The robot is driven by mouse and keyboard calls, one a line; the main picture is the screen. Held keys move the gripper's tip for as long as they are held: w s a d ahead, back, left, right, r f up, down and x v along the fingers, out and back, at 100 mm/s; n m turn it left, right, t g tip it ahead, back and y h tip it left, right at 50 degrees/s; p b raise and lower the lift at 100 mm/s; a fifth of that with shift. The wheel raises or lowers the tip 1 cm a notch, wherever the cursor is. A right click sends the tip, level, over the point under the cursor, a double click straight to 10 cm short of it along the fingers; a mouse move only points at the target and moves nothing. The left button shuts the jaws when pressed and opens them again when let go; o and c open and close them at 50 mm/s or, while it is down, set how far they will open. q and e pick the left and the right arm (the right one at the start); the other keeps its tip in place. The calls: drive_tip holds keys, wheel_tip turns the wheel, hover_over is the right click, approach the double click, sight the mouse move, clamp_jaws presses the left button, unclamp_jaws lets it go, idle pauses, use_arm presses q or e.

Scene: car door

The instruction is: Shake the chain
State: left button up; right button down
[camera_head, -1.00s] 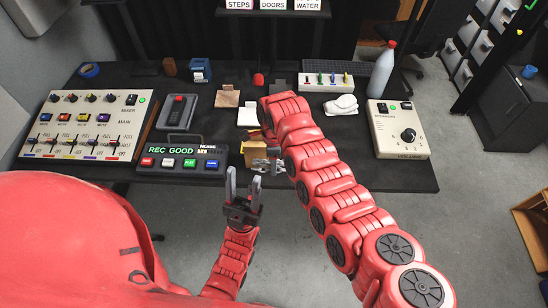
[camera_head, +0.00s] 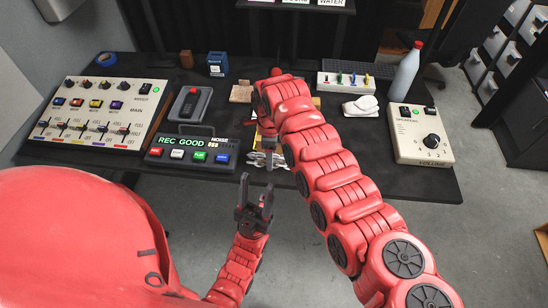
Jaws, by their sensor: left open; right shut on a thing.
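My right gripper (camera_head: 266,140) is mostly hidden by its own red arm, above the front edge of the desk. It is shut on a small silvery thing, which looks like the chain (camera_head: 268,160), just below it. The chain is small and blurred, so its separate links are hard to tell. My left gripper (camera_head: 256,184) is open and empty, fingers pointing up, below the chain and apart from it. A recorder box (camera_head: 190,143) left of the chain shows "REC GOOD" in green and a "NOISE" readout.
A mixer panel (camera_head: 95,110) fills the desk's left end. A dark device with a red button (camera_head: 189,104) stands behind the recorder. Floor in front is clear.

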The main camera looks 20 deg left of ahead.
drive_tip(key=d+p, duration=0.2)
drive_tip(key=w+d+p, duration=0.1)
drive_tip(key=shift+d+r+p, duration=0.2)
drive_tip(key=shift+d+p, duration=0.15)
drive_tip(key=w+d, duration=0.2)
drive_tip(key=d, duration=0.4)
drive_tip(key=shift+f+p, duration=0.2)
drive_tip(key=shift+p, duration=0.2)
drive_tip(key=shift+s+a, duration=0.1)
drive_tip(key=shift+a, duration=0.05)
drive_tip(key=a+b, duration=0.2)
drive_tip(key=a, duration=0.1)
drive_tip(key=s+a+b, duration=0.1)
drive_tip(key=a+b, duration=0.1)
drive_tip(key=a, duration=0.1)
drive_tip(key=s+a+b, duration=0.1)
drive_tip(key=a+b, duration=0.1)
drive_tip(key=b, duration=0.1)
drive_tip(key=shift+s+a+f, duration=0.2)
drive_tip(key=shift+a+f, duration=0.1)
drive_tip(key=shift+a, duration=0.1)
drive_tip(key=shift+s+a+r, duration=0.1)
drive_tip(key=shift+a+r, duration=0.05)
drive_tip(key=shift+a, duration=0.15)
drive_tip(key=shift+r, duration=0.1)
drive_tip(key=shift+s+r, duration=0.1)
